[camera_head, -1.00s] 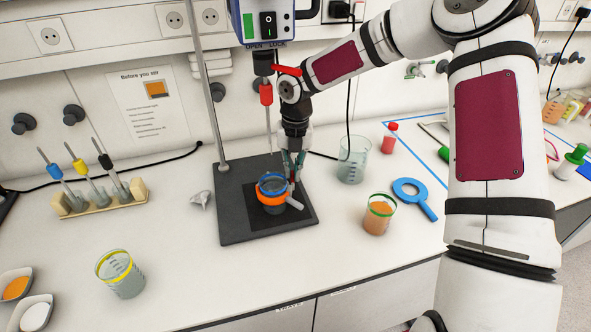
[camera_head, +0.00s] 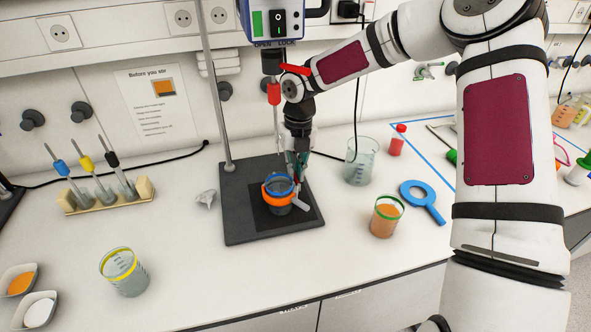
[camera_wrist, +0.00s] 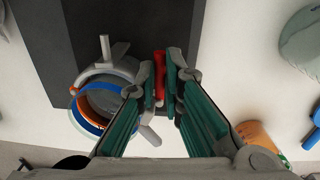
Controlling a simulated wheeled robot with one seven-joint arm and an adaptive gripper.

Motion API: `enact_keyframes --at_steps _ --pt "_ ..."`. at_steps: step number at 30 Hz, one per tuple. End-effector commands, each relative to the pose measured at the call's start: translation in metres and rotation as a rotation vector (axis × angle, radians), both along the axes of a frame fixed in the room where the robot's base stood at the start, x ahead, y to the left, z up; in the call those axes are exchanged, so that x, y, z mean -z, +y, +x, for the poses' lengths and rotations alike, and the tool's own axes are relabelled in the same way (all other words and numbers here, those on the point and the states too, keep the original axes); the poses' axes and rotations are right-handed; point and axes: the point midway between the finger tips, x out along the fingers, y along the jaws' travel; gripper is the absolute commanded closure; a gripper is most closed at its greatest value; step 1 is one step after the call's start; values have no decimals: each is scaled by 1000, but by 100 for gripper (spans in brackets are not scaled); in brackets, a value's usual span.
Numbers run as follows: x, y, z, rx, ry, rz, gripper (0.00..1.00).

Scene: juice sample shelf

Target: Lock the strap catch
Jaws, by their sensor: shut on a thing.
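A small beaker (camera_head: 279,184) with a blue rim stands on the dark stand base, with an orange strap (camera_head: 280,192) around it. A grey tab (camera_head: 301,206) sticks out at its right front. In the wrist view, the orange strap (camera_wrist: 76,104) and grey collar parts (camera_wrist: 104,46) lie left of the fingers. My gripper (camera_head: 299,174) is low at the beaker's right side. In the wrist view, my gripper (camera_wrist: 167,90) is shut on a narrow red piece (camera_wrist: 159,72) beside the collar. Its join to the strap is hidden by the fingers.
The stand's rod (camera_head: 221,100) rises behind the beaker, with the machine marked OPEN and LOCK (camera_head: 277,22) above.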

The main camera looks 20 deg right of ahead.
Motion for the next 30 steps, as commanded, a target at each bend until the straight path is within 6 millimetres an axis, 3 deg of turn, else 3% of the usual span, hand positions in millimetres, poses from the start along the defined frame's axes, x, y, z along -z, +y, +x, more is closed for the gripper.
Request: enact_keyframes --at_steps 1,2,4,17,30 --pt "0 1 0 -2 -1 0 100" --pt "0 1 0 -2 -1 0 85" --pt "0 1 0 -2 -1 1 71" --pt "-4 1 0 -1 0 1 71" --pt "-62 -3 1 0 -4 0 71"
